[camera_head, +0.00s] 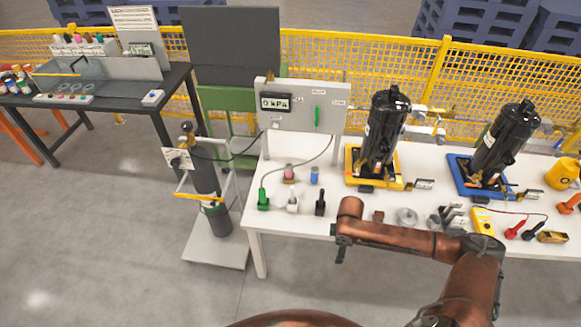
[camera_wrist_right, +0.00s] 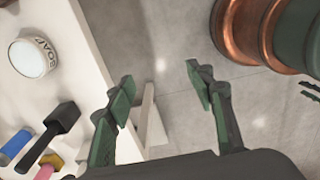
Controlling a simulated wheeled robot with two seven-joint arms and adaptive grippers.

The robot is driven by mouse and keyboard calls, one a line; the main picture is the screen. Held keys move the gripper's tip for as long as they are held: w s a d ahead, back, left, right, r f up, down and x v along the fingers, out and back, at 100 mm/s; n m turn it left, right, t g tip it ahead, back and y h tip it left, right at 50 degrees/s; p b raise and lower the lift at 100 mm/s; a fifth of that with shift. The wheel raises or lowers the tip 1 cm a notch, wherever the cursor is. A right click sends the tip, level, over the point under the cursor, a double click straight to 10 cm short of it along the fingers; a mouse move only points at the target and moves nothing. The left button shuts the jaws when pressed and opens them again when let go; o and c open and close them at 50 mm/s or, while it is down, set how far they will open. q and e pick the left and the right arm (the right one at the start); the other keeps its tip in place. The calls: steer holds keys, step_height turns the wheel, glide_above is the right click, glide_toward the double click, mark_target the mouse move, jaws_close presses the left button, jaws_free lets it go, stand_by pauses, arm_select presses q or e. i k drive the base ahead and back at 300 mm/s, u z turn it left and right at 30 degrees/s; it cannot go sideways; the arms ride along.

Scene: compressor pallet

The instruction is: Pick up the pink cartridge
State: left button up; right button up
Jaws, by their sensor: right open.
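The pink cartridge (camera_head: 289,173) stands upright on the white table, left of a blue cartridge (camera_head: 314,175) and behind the row of coloured fittings. In the right wrist view a pink and yellow piece (camera_wrist_right: 47,168), probably the same cartridge, is cut off at the lower left edge, near the blue one (camera_wrist_right: 14,148). My right gripper (camera_head: 341,248) is at the table's front edge, right of and in front of the pink cartridge. In the wrist view its fingers (camera_wrist_right: 160,82) are apart with nothing between them, over the floor. My left gripper is out of view.
Green (camera_head: 263,200), white (camera_head: 292,202) and black (camera_head: 320,203) fittings stand between the table's front edge and the cartridges. A gauge panel (camera_head: 303,104) rises behind. A black compressor (camera_head: 384,132) stands to the right. A soap tub (camera_wrist_right: 28,57) is near the table edge.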

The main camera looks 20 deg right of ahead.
mark_target(289, 172)
steer(key=u, duration=0.05)
steer(key=i, duration=1.7)
